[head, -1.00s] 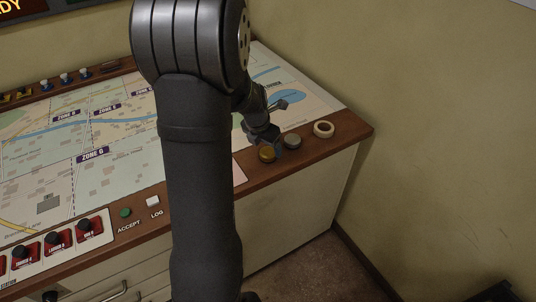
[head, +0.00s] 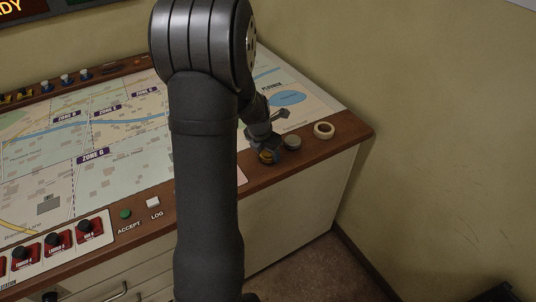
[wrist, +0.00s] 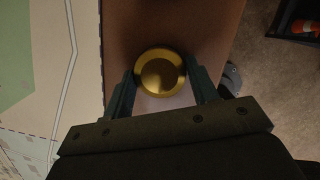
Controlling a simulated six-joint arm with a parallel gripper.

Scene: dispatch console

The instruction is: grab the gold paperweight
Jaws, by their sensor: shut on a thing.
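The gold paperweight (wrist: 160,70) is a round gold disc in the wrist view, between the two fingers of my gripper (wrist: 161,82). The fingers touch it on its left and right sides, shut on it. In the head view the paperweight (head: 267,157) is partly hidden by my gripper (head: 266,152). It is at the wooden front edge of the console, and I cannot tell whether it is clear of the wood.
A grey-green disc (head: 292,142) sits close to the right of my gripper.

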